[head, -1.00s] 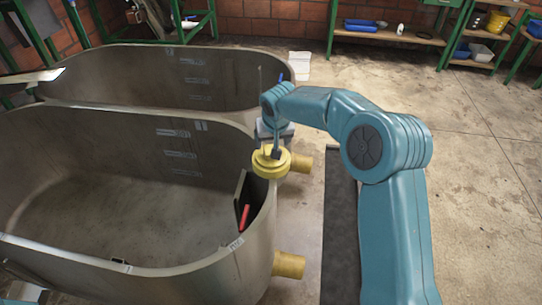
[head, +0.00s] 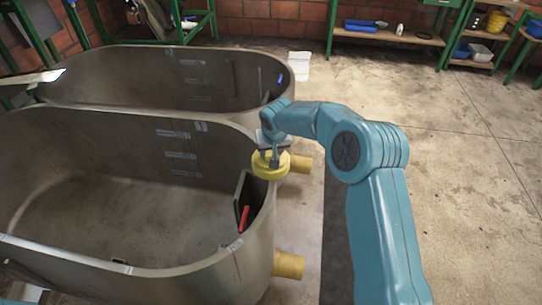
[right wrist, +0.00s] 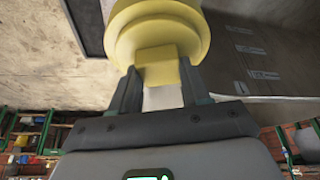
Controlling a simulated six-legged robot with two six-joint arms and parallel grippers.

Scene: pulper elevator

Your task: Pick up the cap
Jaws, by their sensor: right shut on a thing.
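The yellow round cap (head: 268,170) is at the right end of the near metal tank, over its rim in the head view. My right gripper (head: 274,160) is above it and shut on its raised grip. In the right wrist view the cap (right wrist: 158,22) fills the top middle, with its block-like grip between the two dark fingers of the gripper (right wrist: 158,82). I cannot tell whether the cap touches the rim. My left gripper is not in view.
The near tank (head: 90,245) has a red-handled item (head: 244,217) inside its right end. Yellow pipe stubs (head: 289,264) stick out on the right. A second tank (head: 120,65) stands behind. Open concrete floor lies right; green shelves (head: 390,38) stand at the back.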

